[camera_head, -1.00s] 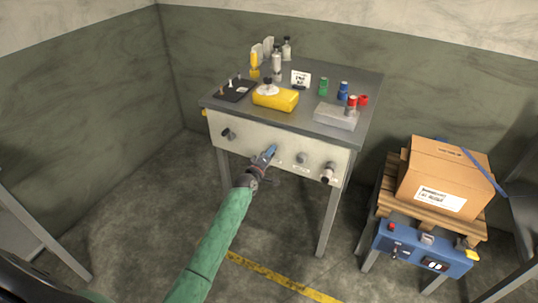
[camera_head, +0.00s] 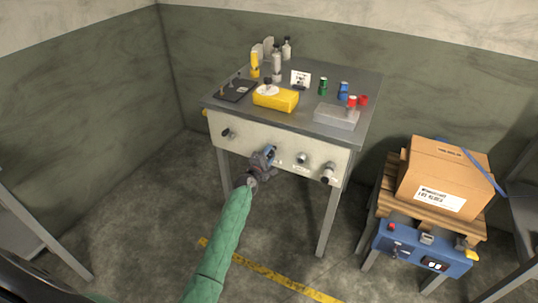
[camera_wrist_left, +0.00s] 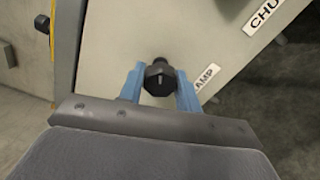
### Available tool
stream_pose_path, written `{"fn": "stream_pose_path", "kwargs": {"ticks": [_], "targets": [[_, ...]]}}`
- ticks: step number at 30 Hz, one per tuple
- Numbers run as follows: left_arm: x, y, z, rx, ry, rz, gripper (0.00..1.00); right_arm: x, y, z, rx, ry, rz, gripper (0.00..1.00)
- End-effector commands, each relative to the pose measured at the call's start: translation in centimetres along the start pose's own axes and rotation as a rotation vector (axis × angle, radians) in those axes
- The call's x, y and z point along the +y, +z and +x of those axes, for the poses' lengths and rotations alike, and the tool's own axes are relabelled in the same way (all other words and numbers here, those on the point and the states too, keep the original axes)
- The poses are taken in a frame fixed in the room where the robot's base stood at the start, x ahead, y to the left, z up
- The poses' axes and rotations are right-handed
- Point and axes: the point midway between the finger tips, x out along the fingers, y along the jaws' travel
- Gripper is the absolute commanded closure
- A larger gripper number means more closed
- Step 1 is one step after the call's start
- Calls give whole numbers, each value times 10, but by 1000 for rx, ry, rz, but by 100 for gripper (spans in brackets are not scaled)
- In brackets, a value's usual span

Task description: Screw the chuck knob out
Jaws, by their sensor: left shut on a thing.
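The front panel (camera_head: 240,143) of the grey workbench carries several knobs in a row. My left gripper (camera_head: 269,153) is at the panel, second place from the left. In the left wrist view its blue fingers (camera_wrist_left: 160,82) are shut on a black faceted knob (camera_wrist_left: 160,77) with a white mark. A label partly hidden by a finger reads "AMP" (camera_wrist_left: 205,77) beside this knob. A label starting "CHU" (camera_wrist_left: 262,15) is cut off at the upper right. Other knobs are at the left (camera_head: 228,133), middle right (camera_head: 302,158) and right (camera_head: 327,172). My right gripper is out of view.
At the right, a cardboard box (camera_head: 443,180) sits on a pallet above a blue control box (camera_head: 420,250). The floor before the bench is clear.

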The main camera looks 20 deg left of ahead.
Motion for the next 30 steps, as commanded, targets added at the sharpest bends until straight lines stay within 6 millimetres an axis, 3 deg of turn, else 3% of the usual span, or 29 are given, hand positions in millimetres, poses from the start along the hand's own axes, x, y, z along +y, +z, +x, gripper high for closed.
{"fn": "stream_pose_path", "kwargs": {"ticks": [15,16,18,30], "targets": [[3,1,2,-1,4,-17,89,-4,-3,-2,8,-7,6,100],[3,1,2,-1,4,-17,61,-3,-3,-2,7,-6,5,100],[3,1,1,-1,3,-17,47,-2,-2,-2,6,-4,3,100],[0,0,-5,-1,1,-17,45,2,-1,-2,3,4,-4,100]]}}
